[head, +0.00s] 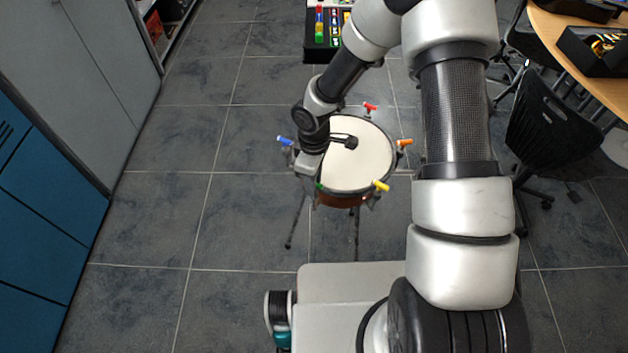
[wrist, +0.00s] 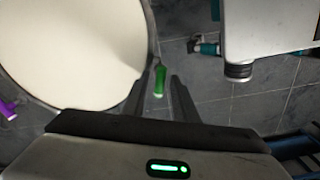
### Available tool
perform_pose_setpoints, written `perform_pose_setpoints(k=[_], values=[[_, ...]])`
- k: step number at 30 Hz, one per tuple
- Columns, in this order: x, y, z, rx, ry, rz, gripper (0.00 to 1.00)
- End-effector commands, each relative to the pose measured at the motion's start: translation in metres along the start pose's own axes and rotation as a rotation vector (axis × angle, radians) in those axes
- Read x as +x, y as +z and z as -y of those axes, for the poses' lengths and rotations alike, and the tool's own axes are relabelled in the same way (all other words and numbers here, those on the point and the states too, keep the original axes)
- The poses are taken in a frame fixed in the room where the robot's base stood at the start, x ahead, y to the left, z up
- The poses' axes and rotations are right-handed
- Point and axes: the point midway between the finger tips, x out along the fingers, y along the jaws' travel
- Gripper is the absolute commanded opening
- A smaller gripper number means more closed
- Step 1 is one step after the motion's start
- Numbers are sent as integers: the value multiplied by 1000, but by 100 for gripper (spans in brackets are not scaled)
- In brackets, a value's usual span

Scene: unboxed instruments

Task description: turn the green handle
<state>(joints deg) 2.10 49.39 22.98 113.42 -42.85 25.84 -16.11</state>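The green handle (wrist: 160,81) sits at the rim of a round drum in the wrist view. In the head view a small bit of the green handle (head: 320,186) shows just below my gripper, at the drum's front left edge. My gripper (wrist: 166,74) is open, with one finger on each side of the green handle in the wrist view. The left finger looks close to it, and a gap shows on the right. I cannot tell whether either finger touches it. The drum (head: 362,160) has a cream top and stands on thin legs.
Other handles ring the drum: blue (head: 285,140), red (head: 370,106), orange (head: 404,142) and yellow (head: 381,186). A purple one (wrist: 8,110) shows in the wrist view. A black chair (head: 550,125) and wooden table (head: 560,40) stand right. Floor left of the drum is clear.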

Motion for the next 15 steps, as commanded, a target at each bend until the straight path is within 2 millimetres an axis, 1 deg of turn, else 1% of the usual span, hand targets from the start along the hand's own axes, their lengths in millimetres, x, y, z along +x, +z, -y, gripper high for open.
perform_pose_setpoints(k=[5,15], values=[[-28,0,-1,2,3,-2,26],[-112,0,-2,2,5,-2,26]])
